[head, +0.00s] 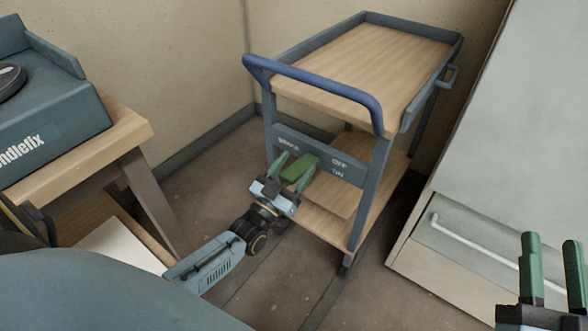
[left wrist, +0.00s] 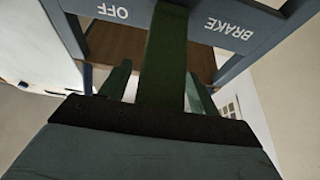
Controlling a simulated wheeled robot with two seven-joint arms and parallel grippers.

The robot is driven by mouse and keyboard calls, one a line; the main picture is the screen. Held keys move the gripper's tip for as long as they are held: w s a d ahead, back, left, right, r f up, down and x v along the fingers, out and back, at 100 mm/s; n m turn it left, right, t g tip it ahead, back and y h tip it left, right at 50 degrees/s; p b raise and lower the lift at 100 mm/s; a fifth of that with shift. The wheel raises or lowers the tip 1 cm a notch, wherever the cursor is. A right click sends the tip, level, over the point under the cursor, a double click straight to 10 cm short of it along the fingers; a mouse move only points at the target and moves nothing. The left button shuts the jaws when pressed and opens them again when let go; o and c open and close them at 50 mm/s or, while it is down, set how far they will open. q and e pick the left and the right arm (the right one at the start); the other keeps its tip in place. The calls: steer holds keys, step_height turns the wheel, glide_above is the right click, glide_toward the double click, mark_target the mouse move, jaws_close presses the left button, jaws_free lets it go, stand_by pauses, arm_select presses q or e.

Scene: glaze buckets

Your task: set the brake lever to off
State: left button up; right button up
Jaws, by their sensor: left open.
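The green brake lever (head: 302,165) is on the front panel (head: 348,170) of a blue-grey cart, between the word BRAKE and the words OFF and ON. In the left wrist view the lever (left wrist: 166,60) is a dark green bar in the middle, between the words OFF and BRAKE. My left gripper (head: 291,171) is open at the lever, and its fingers show on either side of the bar in the left wrist view (left wrist: 158,88). I cannot tell whether they touch it. My right gripper (head: 552,255) is open and empty at the lower right, far from the cart.
The cart has a blue push handle (head: 318,80) above the panel, a wooden top (head: 365,60) and a lower shelf (head: 325,205). A wooden bench (head: 75,160) stands at the left. A grey cabinet with a drawer (head: 490,250) stands at the right.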

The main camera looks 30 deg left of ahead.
arm_select(q)
jaws_close()
stand_by(0.5)
